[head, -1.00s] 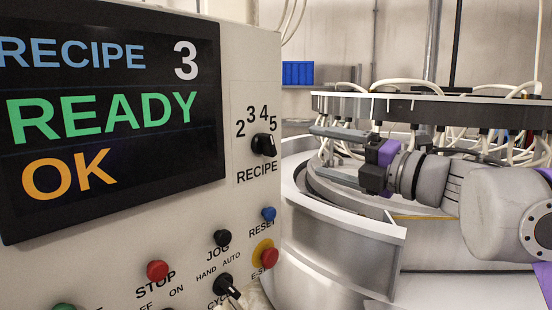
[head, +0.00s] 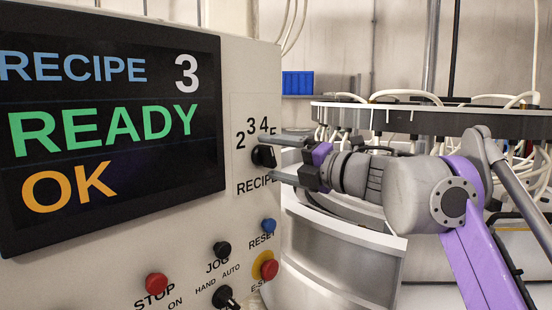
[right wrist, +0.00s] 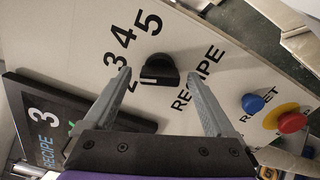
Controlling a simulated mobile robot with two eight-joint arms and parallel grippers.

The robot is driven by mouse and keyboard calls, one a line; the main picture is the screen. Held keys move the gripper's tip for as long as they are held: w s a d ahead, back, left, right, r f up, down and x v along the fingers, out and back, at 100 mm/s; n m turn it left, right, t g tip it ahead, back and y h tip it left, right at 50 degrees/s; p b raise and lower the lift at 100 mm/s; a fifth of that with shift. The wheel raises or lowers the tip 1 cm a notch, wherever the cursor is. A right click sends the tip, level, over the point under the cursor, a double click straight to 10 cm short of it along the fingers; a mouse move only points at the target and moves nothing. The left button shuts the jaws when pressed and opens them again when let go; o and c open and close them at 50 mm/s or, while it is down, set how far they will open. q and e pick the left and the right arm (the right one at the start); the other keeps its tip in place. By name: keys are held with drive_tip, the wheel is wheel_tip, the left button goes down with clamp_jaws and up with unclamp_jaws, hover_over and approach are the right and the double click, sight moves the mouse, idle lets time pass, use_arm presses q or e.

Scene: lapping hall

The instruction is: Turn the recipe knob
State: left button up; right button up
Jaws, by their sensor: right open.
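The recipe knob (head: 262,157) is a black knob on the panel, under an arc of digits 2 to 5 and above the word RECIPE. In the right wrist view the knob (right wrist: 159,72) lies between my two fingertips, with a gap on each side. My right gripper (head: 265,159) is open, one finger above the knob and one below it in the head view; the right wrist view shows its spread fingers (right wrist: 155,77). The fingers partly cover the digit 5 and the label. The display (head: 110,125) reads RECIPE 3, READY, OK. My left gripper is out of view.
Below the knob are a blue RESET button (head: 268,226), a red emergency button (head: 269,269), a black jog knob (head: 222,249) and a red STOP button (head: 156,285). A large round machine (head: 430,119) with white hoses stands behind my right arm.

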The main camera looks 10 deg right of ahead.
drive_tip(key=c, duration=1.4)
drive_tip(key=m+p, duration=0.2)
drive_tip(key=m, duration=0.1)
drive_tip(key=shift+r, duration=0.15)
drive_tip(key=shift+m+p, duration=1)
drive_tip(key=shift+m, duration=1.4)
drive_tip(key=o, duration=1.4)
